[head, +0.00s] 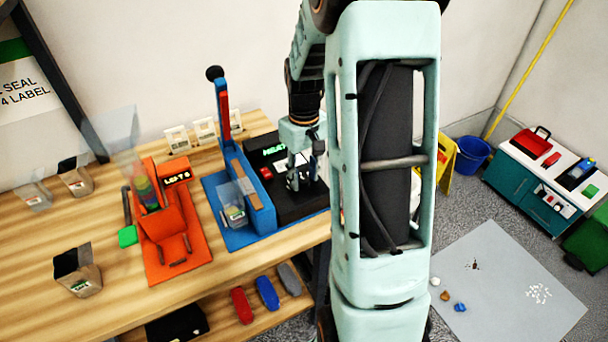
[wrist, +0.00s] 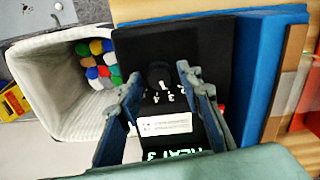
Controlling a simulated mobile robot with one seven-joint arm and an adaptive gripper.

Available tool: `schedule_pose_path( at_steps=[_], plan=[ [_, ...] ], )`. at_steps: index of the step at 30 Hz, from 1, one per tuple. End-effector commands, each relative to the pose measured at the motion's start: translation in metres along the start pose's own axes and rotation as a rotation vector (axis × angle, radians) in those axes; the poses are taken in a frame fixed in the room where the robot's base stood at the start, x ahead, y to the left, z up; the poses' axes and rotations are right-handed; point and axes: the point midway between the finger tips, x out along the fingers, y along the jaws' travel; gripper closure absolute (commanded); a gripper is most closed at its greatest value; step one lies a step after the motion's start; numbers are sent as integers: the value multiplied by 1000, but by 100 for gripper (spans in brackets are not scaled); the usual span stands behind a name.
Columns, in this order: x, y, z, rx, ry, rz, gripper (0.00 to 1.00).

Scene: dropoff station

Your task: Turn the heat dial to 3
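The heat dial (wrist: 159,74) is a dark round knob on the black heat unit (wrist: 137,45), with white numbers beside it. My gripper (wrist: 159,76) is open in the wrist view, its two fingers apart on either side of the dial; gaps show between dial and fingertips. The lit green display (wrist: 172,154) appears to read HEAT 3, partly hidden by a finger and my gripper's body. In the head view, my gripper (head: 300,178) is down over the black unit (head: 292,208) and hides the dial; the display (head: 274,150) shows HEAT, its number covered.
An orange device (head: 170,225) is farther left on the wooden table (head: 70,220). A pale bin (wrist: 55,90) with colored balls is beside the unit in the wrist view.

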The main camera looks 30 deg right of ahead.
Motion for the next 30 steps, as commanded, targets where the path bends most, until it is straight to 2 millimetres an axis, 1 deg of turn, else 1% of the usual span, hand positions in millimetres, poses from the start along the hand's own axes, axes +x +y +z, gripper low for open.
schedule_pose_path(
  at_steps=[9,13,17,24,27,30],
  plan=[
    [0,0,0,0,-1,-1,58],
    [-8,0,0,1,0,0,58],
    [-30,0,-1,1,4,2,58],
    [-82,0,-1,0,4,2,58],
    [-98,0,0,0,2,1,58],
    [-111,0,0,0,2,1,58]
  ],
)
